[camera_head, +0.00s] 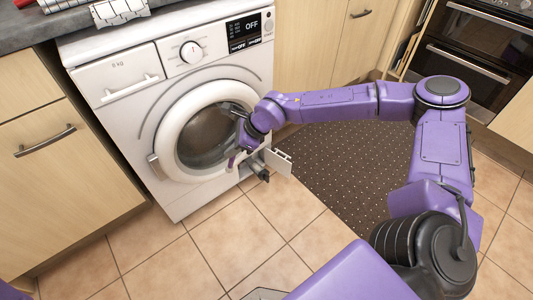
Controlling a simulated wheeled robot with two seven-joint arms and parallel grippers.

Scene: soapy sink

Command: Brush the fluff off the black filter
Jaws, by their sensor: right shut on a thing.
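The white washing machine (140,120) has its small lower flap (278,160) open at the bottom right. A dark grey and black part, which looks like the filter (263,175), sticks out by the flap. My right gripper (236,157) is in front of the machine, beside the door's lower right edge and just left of the flap. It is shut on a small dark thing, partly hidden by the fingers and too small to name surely. Fluff and brush bristles cannot be made out. My left gripper is out of view.
The round door (160,132) of the machine is shut. A dark dotted mat (340,170) lies right of the machine. Cabinets (55,165) stand left and behind, an oven (475,50) at the far right.

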